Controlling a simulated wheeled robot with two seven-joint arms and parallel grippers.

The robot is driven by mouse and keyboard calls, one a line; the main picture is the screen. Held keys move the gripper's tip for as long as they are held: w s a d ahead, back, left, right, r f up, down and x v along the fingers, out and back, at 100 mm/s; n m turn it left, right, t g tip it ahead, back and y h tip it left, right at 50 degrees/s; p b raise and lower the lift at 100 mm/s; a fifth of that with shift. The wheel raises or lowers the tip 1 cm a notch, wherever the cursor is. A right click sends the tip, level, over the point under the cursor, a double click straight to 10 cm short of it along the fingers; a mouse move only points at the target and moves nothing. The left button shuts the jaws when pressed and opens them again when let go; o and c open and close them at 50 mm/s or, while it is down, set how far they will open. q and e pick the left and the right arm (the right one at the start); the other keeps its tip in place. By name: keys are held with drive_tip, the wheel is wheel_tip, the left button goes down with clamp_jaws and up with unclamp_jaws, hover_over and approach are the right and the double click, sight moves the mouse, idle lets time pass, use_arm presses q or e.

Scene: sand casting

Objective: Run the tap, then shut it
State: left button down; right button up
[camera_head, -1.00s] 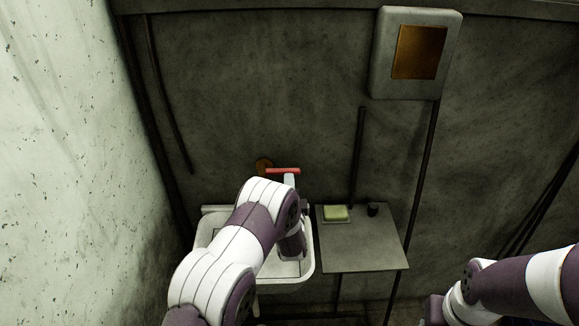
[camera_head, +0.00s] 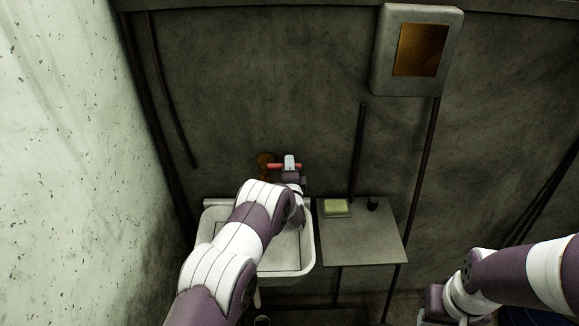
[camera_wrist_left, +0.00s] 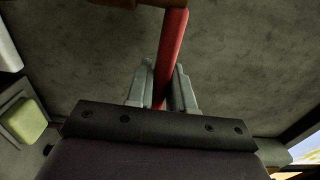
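The tap's red handle (camera_head: 274,166) shows at the wall above the back of the white sink (camera_head: 308,258). My left gripper (camera_head: 290,164) is at this handle, with its pale fingers across it. In the left wrist view the red handle (camera_wrist_left: 171,55) runs between the two fingers of the left gripper (camera_wrist_left: 163,85), close against both, so they look shut on it. The tap's spout is hidden behind my left arm, and no water can be made out. My right arm is at the lower right, away from the sink; its fingers cannot be made out.
A grey side table (camera_head: 362,242) stands right of the sink, with a green soap block (camera_head: 336,207) and a small dark cup (camera_head: 373,203) at its back. A grey wall box (camera_head: 417,50) hangs above. A pale wall (camera_head: 70,150) bounds the left side.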

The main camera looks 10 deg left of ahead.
use_arm(q)
drive_tip(key=shift+s, duration=0.1)
drive_tip(key=shift+s+a+f+m+g+h+b, duration=0.1)
drive_tip(key=shift+s+m+g+h+b, duration=0.15)
drive_tip(key=shift+s+m+h+b, duration=1.2)
drive_tip(key=shift+s+a+f+m+g+h+b, duration=0.1)
drive_tip(key=shift+s+m+g+h+b, duration=0.3)
drive_tip(key=shift+m+h+b, duration=1.85)
drive_tip(key=shift+s+a+m+g+h+b, duration=0.15)
drive_tip(key=shift+s+m+h+b, duration=0.75)
drive_tip(key=shift+h, duration=2.1)
drive_tip(key=shift+s, duration=0.15)
drive_tip(key=c, duration=1.1)
unclamp_jaws()
drive_tip(key=shift+r, duration=0.15)
